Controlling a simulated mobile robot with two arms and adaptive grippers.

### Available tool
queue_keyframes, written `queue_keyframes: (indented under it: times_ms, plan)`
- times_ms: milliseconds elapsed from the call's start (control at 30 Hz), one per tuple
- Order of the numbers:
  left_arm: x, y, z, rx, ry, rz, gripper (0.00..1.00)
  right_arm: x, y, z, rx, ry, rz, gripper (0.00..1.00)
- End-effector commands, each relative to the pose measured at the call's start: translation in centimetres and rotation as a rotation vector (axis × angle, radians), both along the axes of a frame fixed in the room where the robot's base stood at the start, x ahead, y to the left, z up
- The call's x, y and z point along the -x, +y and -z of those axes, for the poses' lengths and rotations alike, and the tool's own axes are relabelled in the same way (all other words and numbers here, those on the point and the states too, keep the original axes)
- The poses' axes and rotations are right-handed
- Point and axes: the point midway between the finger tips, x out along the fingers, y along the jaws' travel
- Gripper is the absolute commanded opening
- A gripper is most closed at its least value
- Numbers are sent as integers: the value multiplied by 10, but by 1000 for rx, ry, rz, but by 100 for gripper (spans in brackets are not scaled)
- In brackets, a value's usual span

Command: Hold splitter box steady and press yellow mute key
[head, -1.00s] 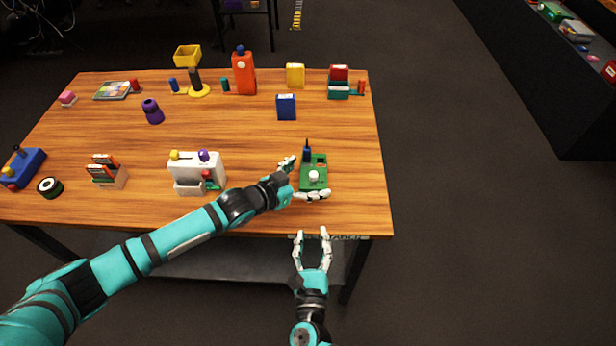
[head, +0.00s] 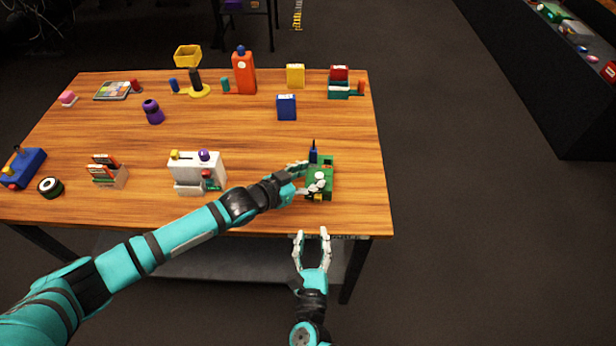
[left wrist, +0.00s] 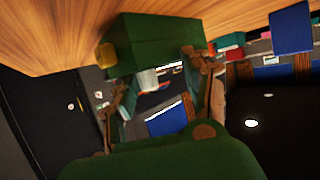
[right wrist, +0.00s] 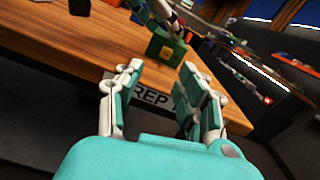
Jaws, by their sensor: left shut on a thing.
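The box and key also show in the left wrist view (left wrist: 150,42), (left wrist: 105,56) and right wrist view (right wrist: 160,38), (right wrist: 166,52). My left gripper (head: 313,179) reaches in from the left and is shut on the box, its fingers partly covering it. My right gripper (head: 311,237) is open and empty, short of the front edge, apart from the box.
A blue box (head: 286,107) and a red-teal item (head: 338,92) stand farther back. A label plate (right wrist: 152,97) is on the table's front edge. The tabletop right of the box is clear.

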Motion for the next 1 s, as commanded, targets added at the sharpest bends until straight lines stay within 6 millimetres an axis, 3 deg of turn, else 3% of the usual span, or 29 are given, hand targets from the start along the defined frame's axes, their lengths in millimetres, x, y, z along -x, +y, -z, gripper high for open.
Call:
queue_keyframes:
  times_ms: [167,500,1000]
  plan:
    - [1,0,3,-2,7,-2,11,0,0,0,0,0,0,38]
    - [1,1,4,-2,9,-2,11,0,0,0,0,0,0,0]
    - [2,1,5,-4,10,-2,11,0,0,0,0,0,0,0]
